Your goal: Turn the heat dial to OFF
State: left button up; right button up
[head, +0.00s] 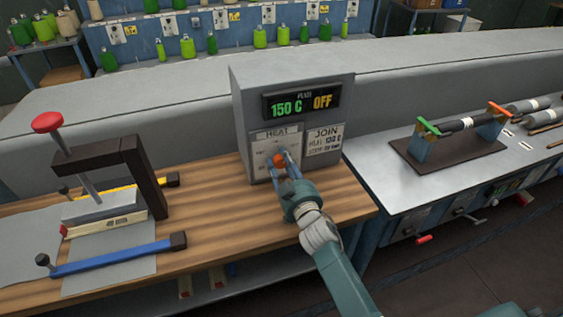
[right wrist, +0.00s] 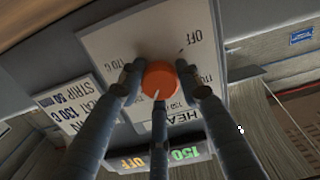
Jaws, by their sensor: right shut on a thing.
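The orange heat dial (head: 279,160) sits on the front of a grey control box (head: 240,110), under a HEAT label. In the right wrist view the dial (right wrist: 159,79) has a pale pointer mark toward the lower edge, near the 150 lettering. The OFF mark (right wrist: 190,42) lies at the plate's upper right in that rotated view. The display (head: 301,103) reads 150 C in green and OFF in orange. My right gripper (head: 281,164) is shut on the dial, its fingers around the rim, and partly hides the scale. My left gripper is not in view.
A press with a red knob (head: 47,122) and a blue-handled bar (head: 115,258) stand on the wooden bench at left. A metal bench at right holds a dark stand (head: 455,165) with a roller. Green bottles (head: 260,37) line the back.

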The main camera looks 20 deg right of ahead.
jog(key=n, duration=0.2)
jog(key=r+n, duration=0.1)
jog(key=shift+w+a+n, duration=0.1)
jog(key=shift+n, duration=0.3)
jog(key=n+b, duration=0.1)
jog(key=n, duration=0.3)
jog(key=shift+a+n, duration=0.1)
jog(key=shift+n, duration=0.2)
jog(key=n, duration=0.4)
jog(key=shift+a+f+n+b, duration=0.1)
jog(key=shift+n+b, duration=0.2)
jog(key=shift+b, duration=0.05)
jog(key=n, duration=0.3)
jog(key=shift+n, duration=0.3)
jog(key=n, duration=0.3)
jog(key=shift+f+n, duration=0.15)
jog(key=shift+n, duration=0.15)
jog(key=n, duration=0.3)
jog(key=shift+n, duration=0.3)
jog(key=n+p, duration=0.2)
jog(key=n, duration=0.4)
jog(key=shift+f, duration=0.2)
jog(key=shift+f+n, duration=0.2)
jog(key=shift+n, duration=0.7)
